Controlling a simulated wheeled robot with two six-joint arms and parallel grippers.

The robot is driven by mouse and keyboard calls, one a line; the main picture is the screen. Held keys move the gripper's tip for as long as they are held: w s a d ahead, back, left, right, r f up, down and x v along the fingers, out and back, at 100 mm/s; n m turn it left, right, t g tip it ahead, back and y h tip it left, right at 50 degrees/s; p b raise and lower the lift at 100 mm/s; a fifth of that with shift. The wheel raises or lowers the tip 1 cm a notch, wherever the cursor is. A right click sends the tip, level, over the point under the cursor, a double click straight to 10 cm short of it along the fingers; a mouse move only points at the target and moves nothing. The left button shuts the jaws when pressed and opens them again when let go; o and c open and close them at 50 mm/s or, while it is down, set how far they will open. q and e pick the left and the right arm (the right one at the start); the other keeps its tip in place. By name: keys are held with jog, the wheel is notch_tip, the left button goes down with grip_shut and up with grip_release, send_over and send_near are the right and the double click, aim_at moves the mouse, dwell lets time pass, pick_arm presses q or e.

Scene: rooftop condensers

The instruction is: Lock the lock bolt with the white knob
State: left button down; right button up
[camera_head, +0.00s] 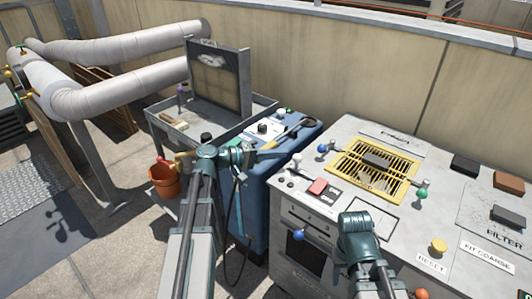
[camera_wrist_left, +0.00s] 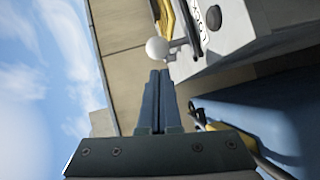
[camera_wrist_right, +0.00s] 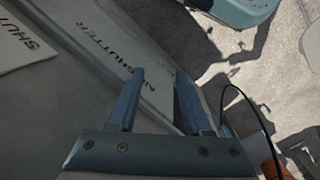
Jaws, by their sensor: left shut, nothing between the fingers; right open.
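The lock bolt's white knob (camera_head: 297,158) stands at the left rear of the grey cabinet top. In the left wrist view the round white knob (camera_wrist_left: 157,48) sits on a short stem, just beyond my fingertips and apart from them. My left gripper (camera_wrist_left: 159,73) is shut and empty, pointing toward the knob; in the head view its wrist is over the blue cart. My right gripper (camera_wrist_right: 160,72) is open and empty, above the cabinet's front, with an AIR SHUTTER label beyond its fingers. In the head view its fingers are hidden behind its wrist.
The blue cart (camera_head: 258,195) carries tools. An orange bucket (camera_head: 164,180) stands left.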

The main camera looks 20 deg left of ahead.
pick_arm(q)
jog(key=shift+s+d+f, duration=0.1)
jog(key=shift+d, duration=0.5)
pick_arm(e)
jog(key=shift+f, duration=0.15)
pick_arm(q)
jog(key=d, duration=0.1)
jog(key=s+d, duration=0.1)
jog(key=d, duration=0.2)
jog(key=shift+s, duration=0.3)
